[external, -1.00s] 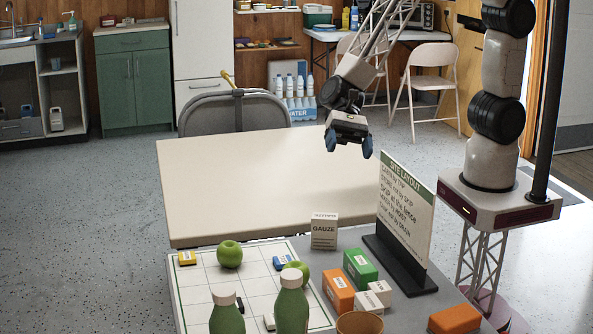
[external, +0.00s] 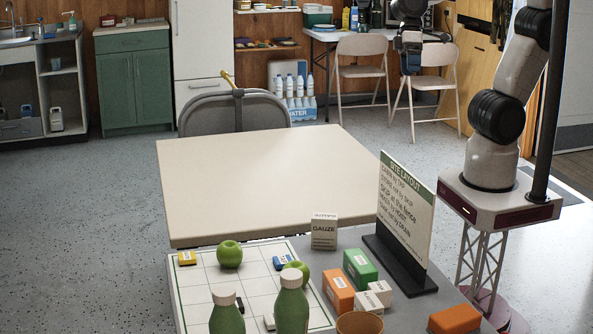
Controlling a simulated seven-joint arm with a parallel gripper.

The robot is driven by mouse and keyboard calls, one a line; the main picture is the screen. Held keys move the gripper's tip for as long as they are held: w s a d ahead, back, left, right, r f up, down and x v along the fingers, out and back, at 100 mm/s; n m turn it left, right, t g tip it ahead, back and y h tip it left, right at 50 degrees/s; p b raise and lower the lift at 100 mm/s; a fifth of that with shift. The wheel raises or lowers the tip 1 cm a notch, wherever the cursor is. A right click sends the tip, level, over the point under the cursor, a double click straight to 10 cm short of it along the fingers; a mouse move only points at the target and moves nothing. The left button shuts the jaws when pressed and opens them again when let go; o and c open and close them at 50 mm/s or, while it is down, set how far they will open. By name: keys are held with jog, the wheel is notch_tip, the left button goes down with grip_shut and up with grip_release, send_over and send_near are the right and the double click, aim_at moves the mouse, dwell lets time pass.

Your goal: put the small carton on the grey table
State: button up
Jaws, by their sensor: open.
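A small white carton marked GAUZE (external: 324,232) stands upright near the far edge of the grey table (external: 398,312), beside the white gridded board. Two smaller white cartons lie by the orange and green boxes: one at the right (external: 380,291) and one just in front of it (external: 367,303). My gripper (external: 411,62) is open and raised far back, in front of the folding chairs in the picture, well away from the cartons. Nothing shows between its fingers.
A bare cream table (external: 265,185) is behind the grey one. A sign on a black stand (external: 406,215) rises at right. Green bottles (external: 291,305), apples (external: 229,254), an orange box (external: 339,291), a green box (external: 360,267) and a brown pot (external: 359,323) crowd the front.

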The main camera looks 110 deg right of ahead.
jog(key=s+d+r+n+t+h, duration=0.1)
jog(key=s+d+r+n+h, duration=0.2)
jog(key=s+d, duration=0.3)
jog(key=shift+s+d+t+h, duration=0.2)
jog(key=shift+s+t+h, duration=0.1)
jog(key=shift+s, duration=0.2)
dwell(0.9)
